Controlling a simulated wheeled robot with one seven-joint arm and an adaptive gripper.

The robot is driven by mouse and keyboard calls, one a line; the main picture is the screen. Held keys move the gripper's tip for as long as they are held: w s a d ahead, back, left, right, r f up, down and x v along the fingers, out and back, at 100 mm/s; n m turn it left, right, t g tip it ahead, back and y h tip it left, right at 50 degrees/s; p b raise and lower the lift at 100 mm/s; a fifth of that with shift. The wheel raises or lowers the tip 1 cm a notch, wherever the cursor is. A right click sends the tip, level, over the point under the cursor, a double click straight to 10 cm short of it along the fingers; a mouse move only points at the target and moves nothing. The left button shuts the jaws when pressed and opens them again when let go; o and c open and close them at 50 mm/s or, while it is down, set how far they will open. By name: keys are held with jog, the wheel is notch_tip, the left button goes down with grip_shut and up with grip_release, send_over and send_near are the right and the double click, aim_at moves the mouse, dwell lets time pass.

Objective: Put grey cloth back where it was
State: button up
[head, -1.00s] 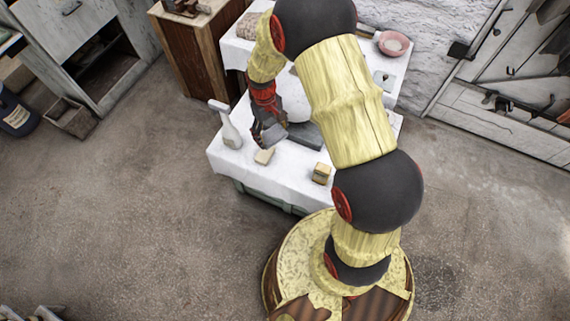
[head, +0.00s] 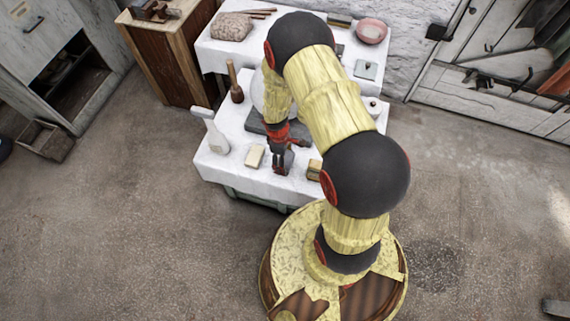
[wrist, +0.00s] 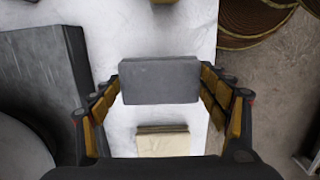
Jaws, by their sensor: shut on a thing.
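The grey cloth (wrist: 160,80) shows in the wrist view as a flat, folded grey block. It lies between the two fingers of my gripper (wrist: 160,88), which is shut on it. In the head view my gripper (head: 282,168) points down over the front part of the white-covered table (head: 240,178), between a beige block (head: 254,156) and a small tan box (head: 314,170). The cloth is mostly hidden by the fingers there. I cannot tell whether it touches the table.
A dark grey slab (head: 256,124) carries a white sphere (head: 261,94) behind my gripper. A white spray bottle (head: 216,138) and a wooden mallet (head: 235,88) stand to the left. A higher rear tier holds a lump (head: 232,27) and a pink bowl (head: 372,31).

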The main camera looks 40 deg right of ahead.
jog(key=shift+f+b, duration=0.5)
jog(key=shift+f, duration=1)
jog(key=shift+f, duration=0.15)
jog(key=o, duration=1)
